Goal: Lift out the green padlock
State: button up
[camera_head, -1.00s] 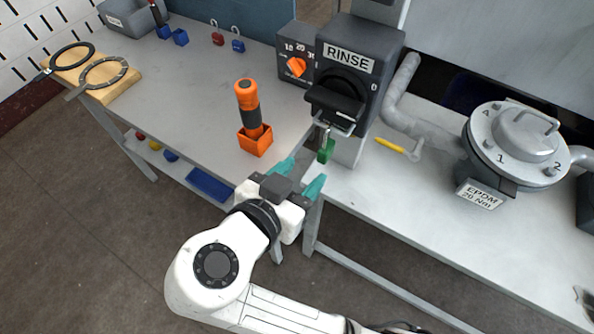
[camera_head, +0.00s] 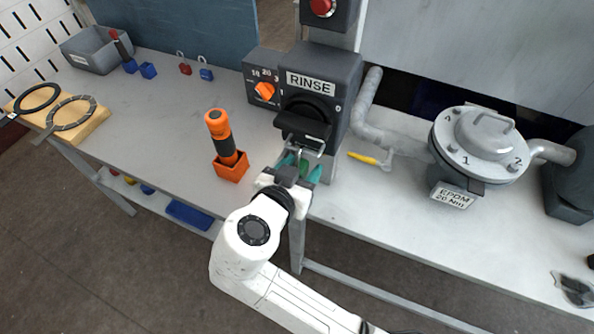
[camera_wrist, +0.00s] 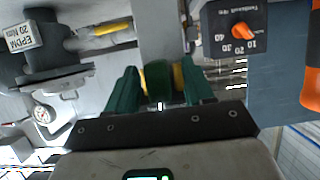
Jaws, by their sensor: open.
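The green padlock (camera_head: 304,167) hangs under the black handle (camera_head: 304,125) of the grey RINSE switch box (camera_head: 322,84), by a metal hasp (camera_head: 306,146). My gripper (camera_head: 300,172) is open, with its teal fingers at the padlock. In the wrist view, the padlock's dark green body (camera_wrist: 158,80) stands between the two green fingers of my gripper (camera_wrist: 161,90), with a narrow gap seeming to show on each side. The fingers hide part of the padlock in the head view. How the shackle sits in the hasp is too small to tell.
An orange-and-black tool stands in an orange holder (camera_head: 231,170) left of my gripper. A dial box (camera_head: 264,78) adjoins the switch box. A yellow-handled tool (camera_head: 365,158) and a lidded vessel (camera_head: 480,148) are at right. Red and blue padlocks (camera_head: 206,74) lie farther back.

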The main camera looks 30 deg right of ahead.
grip_shut()
dwell(0.8)
